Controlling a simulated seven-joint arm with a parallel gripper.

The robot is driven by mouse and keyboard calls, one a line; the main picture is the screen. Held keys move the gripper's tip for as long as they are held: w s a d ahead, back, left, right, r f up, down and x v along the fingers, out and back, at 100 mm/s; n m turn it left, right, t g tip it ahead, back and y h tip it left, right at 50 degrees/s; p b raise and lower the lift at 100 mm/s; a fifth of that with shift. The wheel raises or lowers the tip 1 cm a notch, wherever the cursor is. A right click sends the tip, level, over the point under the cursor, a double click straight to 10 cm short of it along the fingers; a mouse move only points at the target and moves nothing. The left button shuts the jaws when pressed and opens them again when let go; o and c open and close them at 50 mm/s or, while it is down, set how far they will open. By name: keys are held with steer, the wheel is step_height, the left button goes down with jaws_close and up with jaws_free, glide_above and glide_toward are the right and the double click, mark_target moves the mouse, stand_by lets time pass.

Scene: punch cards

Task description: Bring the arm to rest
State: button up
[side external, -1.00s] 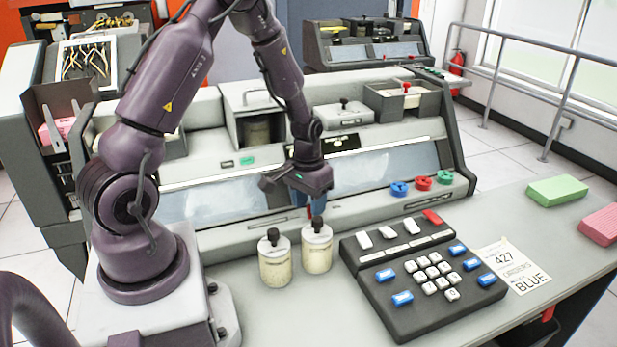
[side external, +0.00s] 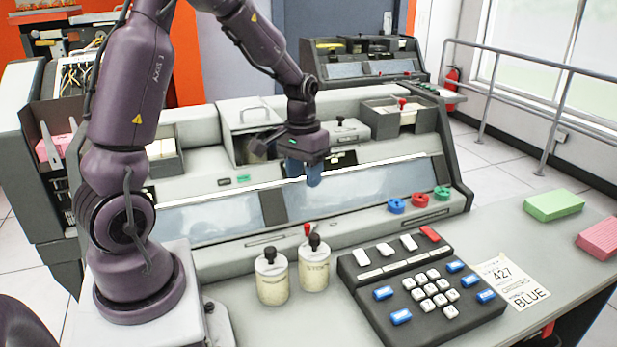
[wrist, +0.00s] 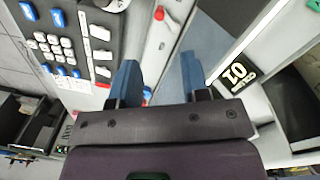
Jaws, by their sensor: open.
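My gripper (side external: 305,176) is up in front of the sloped glassy panel of the grey machine (side external: 345,190) in the side view. It is apart from the desk and the jars. In the wrist view my gripper (wrist: 157,85) shows its two blue fingers spread with nothing between them. The arm is bent, with its forearm reaching over the machine's top.
Two lidded jars (side external: 271,278) (side external: 315,265) stand on the desk below my gripper. A dark keypad (side external: 420,285), a card reading BLUE (side external: 512,282), a green block (side external: 553,206) and a pink block (side external: 600,238) lie to the right. Coloured knobs (side external: 396,206) line the machine's front.

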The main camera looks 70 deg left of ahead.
steer(key=s+d+r+m+t, duration=0.5)
steer(key=s+d+r, duration=0.7)
steer(key=d+r, duration=0.3)
steer(key=shift+d+r+y, duration=0.15)
steer(key=shift+d+y, duration=0.15)
steer(key=shift+d, duration=0.4)
